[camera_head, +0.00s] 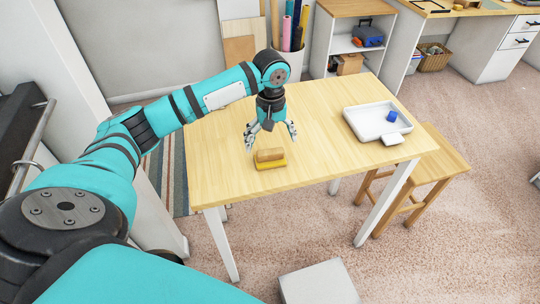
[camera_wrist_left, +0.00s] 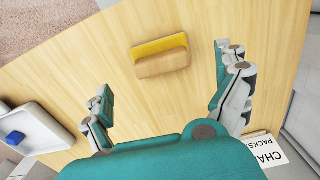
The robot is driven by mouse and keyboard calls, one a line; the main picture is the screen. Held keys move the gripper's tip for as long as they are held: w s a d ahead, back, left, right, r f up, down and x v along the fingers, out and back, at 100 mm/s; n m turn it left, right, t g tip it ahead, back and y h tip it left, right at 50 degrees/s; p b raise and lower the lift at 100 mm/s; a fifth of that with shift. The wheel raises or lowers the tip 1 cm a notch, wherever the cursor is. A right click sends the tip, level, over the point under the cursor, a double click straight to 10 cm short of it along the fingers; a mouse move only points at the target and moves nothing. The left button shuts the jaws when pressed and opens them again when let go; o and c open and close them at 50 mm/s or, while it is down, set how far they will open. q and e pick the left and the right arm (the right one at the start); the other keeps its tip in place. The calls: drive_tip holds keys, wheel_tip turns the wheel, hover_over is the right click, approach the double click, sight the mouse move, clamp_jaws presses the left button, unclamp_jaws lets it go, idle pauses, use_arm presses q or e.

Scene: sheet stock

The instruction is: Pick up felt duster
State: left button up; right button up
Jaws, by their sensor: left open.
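The felt duster (camera_head: 270,157) lies on the wooden table near its front edge. It has a tan wooden block on top and a yellow base. In the left wrist view the duster (camera_wrist_left: 160,56) lies beyond the fingertips, between their two lines and nearer the right finger. My left gripper (camera_head: 270,139) is open, pointing down above the table just behind the duster, and empty. Its two spread fingers (camera_wrist_left: 160,75) also show in the left wrist view. They appear apart from the duster. My right gripper is in neither view.
A white tray (camera_head: 358,124) with a blue block (camera_head: 392,116) sits at the table's right side. A wooden stool (camera_head: 440,165) stands right of the table. The table (camera_head: 225,160) is otherwise mostly clear. A bin of rolls (camera_head: 290,62) stands behind.

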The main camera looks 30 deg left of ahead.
sight(270, 152)
use_arm(q)
drive_tip(key=shift+f, duration=0.55)
wheel_tip(270, 152, down, 5)
drive_tip(key=shift+p, duration=0.65)
drive_tip(key=c, duration=1.2)
drive_tip(key=shift+o, duration=0.2)
drive_tip(key=shift+r, duration=0.1)
